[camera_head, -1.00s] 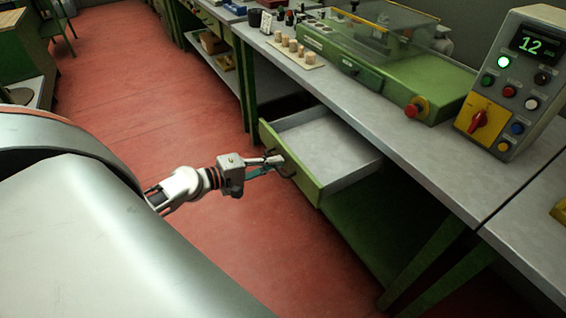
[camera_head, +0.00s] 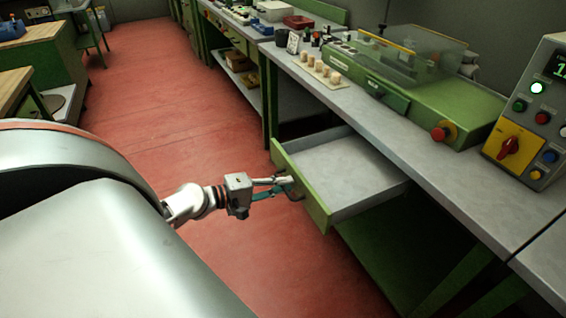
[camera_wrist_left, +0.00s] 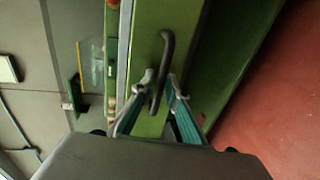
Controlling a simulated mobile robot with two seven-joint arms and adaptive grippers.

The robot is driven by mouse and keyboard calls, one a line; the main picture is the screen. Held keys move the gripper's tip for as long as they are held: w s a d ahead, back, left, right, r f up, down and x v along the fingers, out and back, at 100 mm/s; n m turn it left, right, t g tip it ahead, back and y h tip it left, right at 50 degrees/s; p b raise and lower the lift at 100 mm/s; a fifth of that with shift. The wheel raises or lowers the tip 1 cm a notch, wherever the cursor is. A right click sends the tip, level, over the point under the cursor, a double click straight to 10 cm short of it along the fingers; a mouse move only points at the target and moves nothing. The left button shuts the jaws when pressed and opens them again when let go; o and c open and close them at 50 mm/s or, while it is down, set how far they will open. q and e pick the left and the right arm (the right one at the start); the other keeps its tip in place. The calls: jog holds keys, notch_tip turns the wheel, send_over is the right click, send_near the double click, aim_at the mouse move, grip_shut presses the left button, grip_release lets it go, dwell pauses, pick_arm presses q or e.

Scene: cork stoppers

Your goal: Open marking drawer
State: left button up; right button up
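The drawer (camera_head: 318,206) under the grey worktop has a green front and pale grey inside. It is pulled well out, and its visible inside is empty. Its dark bar handle (camera_head: 293,190) is on the green front, and the handle (camera_wrist_left: 166,55) crosses the middle of the left wrist view. My left gripper (camera_head: 283,186) is at the handle, with one finger on each side of it. The fingertips (camera_wrist_left: 161,80) converge around the bar and look shut on it. My right gripper is in neither view.
The worktop (camera_head: 440,185) above carries a green machine (camera_head: 420,100), a control box (camera_head: 530,115) and several cork stoppers (camera_head: 320,66) on a board. Green legs stand right of the drawer. The red floor (camera_head: 150,120) left of it is clear.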

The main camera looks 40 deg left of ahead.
pick_arm(q)
jog(key=shift+s, duration=0.1)
jog(key=v, duration=1.1)
jog(key=shift+s+a, duration=0.2)
jog(key=shift+s, duration=0.15)
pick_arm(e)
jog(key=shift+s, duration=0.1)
pick_arm(q)
jog(key=s+d+f+m+g+y+p, duration=0.1)
jog(key=s+d+f+m+g, duration=0.1)
jog(key=d+f+m, duration=0.35)
jog(key=s+d+f+m+g+y+p, duration=0.1)
jog(key=s+d+f+m+g, duration=0.15)
jog(key=d+f, duration=0.6)
jog(key=s+d+f+m+y+p, duration=0.1)
jog(key=d+f+m, duration=0.3)
jog(key=d+m, duration=0.6)
jog(key=shift+s+d+t, duration=0.35)
jog(key=shift+s+d, duration=0.1)
jog(key=shift+d, duration=0.2)
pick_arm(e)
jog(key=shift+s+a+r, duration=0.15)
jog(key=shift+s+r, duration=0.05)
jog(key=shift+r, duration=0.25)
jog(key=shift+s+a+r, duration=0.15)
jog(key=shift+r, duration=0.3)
